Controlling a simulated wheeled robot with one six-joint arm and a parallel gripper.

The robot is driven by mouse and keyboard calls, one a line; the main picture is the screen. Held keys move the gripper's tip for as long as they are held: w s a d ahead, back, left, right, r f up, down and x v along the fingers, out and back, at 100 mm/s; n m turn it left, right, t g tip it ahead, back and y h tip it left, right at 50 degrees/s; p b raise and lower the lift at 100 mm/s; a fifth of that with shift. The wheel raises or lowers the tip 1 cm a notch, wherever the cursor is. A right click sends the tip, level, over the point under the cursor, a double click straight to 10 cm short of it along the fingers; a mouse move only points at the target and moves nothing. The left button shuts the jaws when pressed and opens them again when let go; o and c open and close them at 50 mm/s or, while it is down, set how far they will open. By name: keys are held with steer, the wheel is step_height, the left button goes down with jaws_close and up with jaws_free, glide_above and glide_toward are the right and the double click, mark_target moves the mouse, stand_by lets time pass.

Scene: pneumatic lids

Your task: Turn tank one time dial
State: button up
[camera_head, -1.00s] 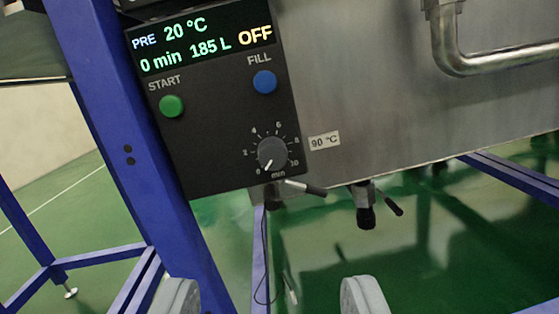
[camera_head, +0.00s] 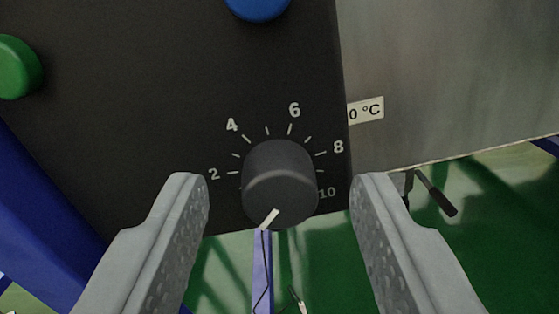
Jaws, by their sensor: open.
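The time dial is a dark round knob (camera_head: 280,180) at the lower edge of the black control panel (camera_head: 180,100). Its printed scale shows 2, 4, 6, 8 and 10 around it. Its pale pointer mark (camera_head: 269,219) points down and slightly left, below the 2; the zero mark is hidden. My gripper (camera_head: 280,200) is open, with one grey finger to the left of the knob and one to the right. Gaps show between the knob and both fingers, and nothing is held.
A green button (camera_head: 18,67) is at the upper left and a blue button (camera_head: 258,6) at the top. The steel tank wall (camera_head: 440,80) with a temperature label (camera_head: 366,110) is on the right. A valve lever (camera_head: 435,193) sticks out beneath it. A blue frame post (camera_head: 45,220) stands at left.

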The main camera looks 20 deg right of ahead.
steer(key=shift+w+d, duration=0.15)
steer(key=shift+w, duration=0.1)
steer(key=c, duration=1)
